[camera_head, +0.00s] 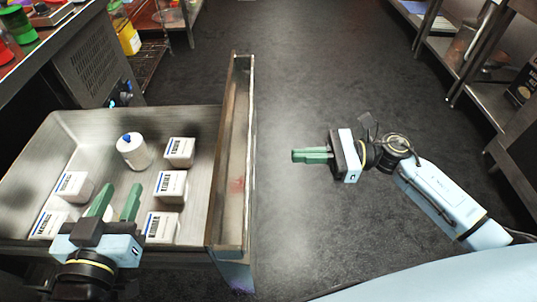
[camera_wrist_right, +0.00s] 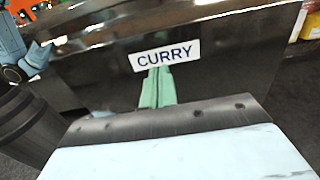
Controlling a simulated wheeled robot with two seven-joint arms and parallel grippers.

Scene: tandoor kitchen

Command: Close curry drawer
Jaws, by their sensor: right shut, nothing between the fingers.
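The curry drawer (camera_head: 88,122) is pulled out on the left in the head view, with its front panel (camera_head: 236,150) standing over the floor. In the right wrist view its dark front carries a white CURRY label (camera_wrist_right: 166,55). My right gripper (camera_head: 298,155) is shut and empty, to the right of the drawer front and apart from it in the head view. Its green fingers (camera_wrist_right: 158,88) point at the front just below the label. My left gripper (camera_head: 118,200) is open above the drawer's near part, with its fingers spread and nothing visible between them.
Several white boxes (camera_head: 172,186) and a white bottle with a blue cap (camera_head: 133,151) are in the drawer. A counter (camera_head: 60,50) stands at the upper left. Metal shelves (camera_head: 500,72) line the right side. The dark floor (camera_head: 330,70) between is clear.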

